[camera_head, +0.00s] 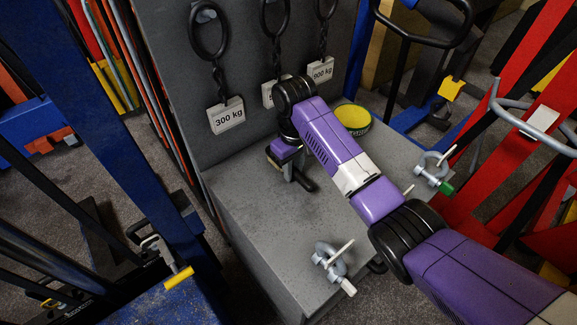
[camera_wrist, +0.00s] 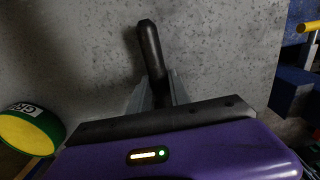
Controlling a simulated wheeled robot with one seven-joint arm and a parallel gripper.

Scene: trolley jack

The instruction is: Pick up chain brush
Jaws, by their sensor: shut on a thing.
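The chain brush (camera_wrist: 150,48) shows in the wrist view as a black rounded handle between the grey fingers of my gripper (camera_wrist: 158,88). My gripper is shut on it. The rest of the brush is hidden behind the fingers and the purple gripper body. In the head view my gripper (camera_head: 292,165) points down over the grey bench top, and a dark end of the brush (camera_head: 306,184) shows beside the fingers. I cannot tell whether the brush touches the bench.
A yellow and green grease tin (camera_head: 354,119) stands behind my arm. Shackles lie at the bench's front (camera_head: 331,262) and right side (camera_head: 432,170). Chains with weight tags (camera_head: 226,115) hang on the grey back panel. The bench top (camera_head: 250,225) left of the front shackle is clear.

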